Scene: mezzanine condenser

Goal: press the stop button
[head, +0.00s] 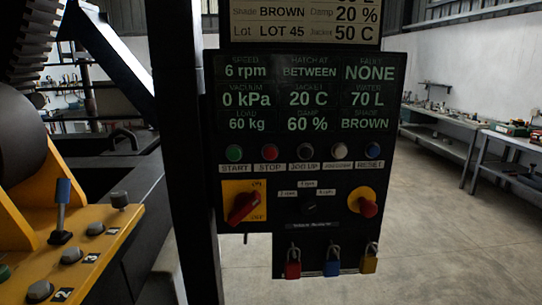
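The stop button (270,152) is a small round red button on the dark control panel (230,108) in the middle of the head view. A white label reading STOP (269,168) sits just below it. Nothing covers the stop button. The display above it reads 6 rpm, hatch at between, fault none. My gripper is not in view.
A white button (339,151), a blue reset button (373,150), a red rotary switch (243,207) and a red mushroom knob (367,205) share the panel. Padlocks (332,266) hang below. A yellow console (85,250) with a blue-topped lever (63,205) stands left. Open floor lies right.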

